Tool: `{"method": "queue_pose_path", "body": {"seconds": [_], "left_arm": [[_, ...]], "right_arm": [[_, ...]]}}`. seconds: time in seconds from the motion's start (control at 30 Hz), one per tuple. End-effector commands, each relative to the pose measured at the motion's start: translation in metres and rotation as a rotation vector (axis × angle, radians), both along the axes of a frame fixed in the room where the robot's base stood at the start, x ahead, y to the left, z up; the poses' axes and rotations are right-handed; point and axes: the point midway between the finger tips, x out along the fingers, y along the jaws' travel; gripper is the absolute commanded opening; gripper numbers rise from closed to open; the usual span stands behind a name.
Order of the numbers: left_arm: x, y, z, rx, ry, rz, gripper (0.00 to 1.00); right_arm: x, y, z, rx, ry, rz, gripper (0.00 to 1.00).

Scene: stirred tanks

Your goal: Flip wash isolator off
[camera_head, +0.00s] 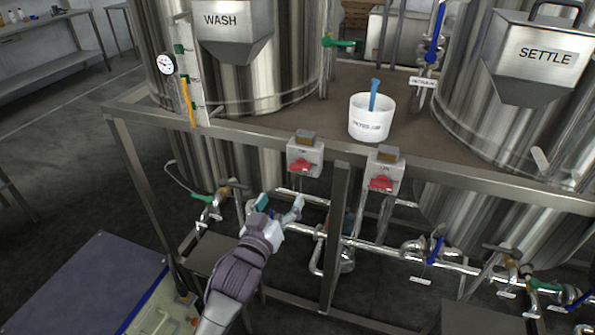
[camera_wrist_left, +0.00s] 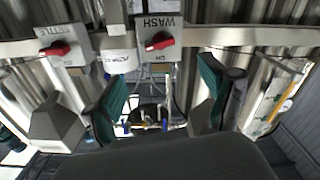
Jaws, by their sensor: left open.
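The wash isolator is a grey box with a red handle (camera_head: 303,166) on the frame's front rail, left of the settle isolator (camera_head: 384,184). In the left wrist view, upside down, the wash isolator's red handle (camera_wrist_left: 159,41) lies nearly crosswise with a slight tilt; the settle isolator (camera_wrist_left: 61,49) is to its left. My right gripper is out of view.
The steel WASH tank (camera_head: 280,70) and SETTLE tank (camera_head: 480,75) stand on the frame. A white tub (camera_head: 372,125) with a blue tool sits on the deck between them. Pipes and valves (camera_head: 430,250) run below the rail. A blue-grey cabinet (camera_head: 85,285) stands lower left.

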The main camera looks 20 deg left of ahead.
Motion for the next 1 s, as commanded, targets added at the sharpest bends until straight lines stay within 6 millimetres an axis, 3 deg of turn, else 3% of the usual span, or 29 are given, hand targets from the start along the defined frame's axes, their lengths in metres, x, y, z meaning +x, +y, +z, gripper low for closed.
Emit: {"method": "queue_pose_path", "body": {"seconds": [0.3, 0.5, 0.7, 1.0], "left_arm": [[0.068, -0.003, 0.003, 0.002, 0.0, -0.001, 0.83], [0.103, -0.004, 0.001, 0.002, 0.001, 0.0, 0.83], [0.12, -0.005, 0.0, 0.001, 0.001, -0.001, 0.83], [0.123, -0.005, 0.0, 0.002, 0.002, 0.0, 0.83]], "right_arm": [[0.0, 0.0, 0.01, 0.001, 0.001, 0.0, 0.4], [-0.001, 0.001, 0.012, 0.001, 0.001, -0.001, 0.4], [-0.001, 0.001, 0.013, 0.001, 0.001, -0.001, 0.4], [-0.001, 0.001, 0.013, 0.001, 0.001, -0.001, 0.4]]}}
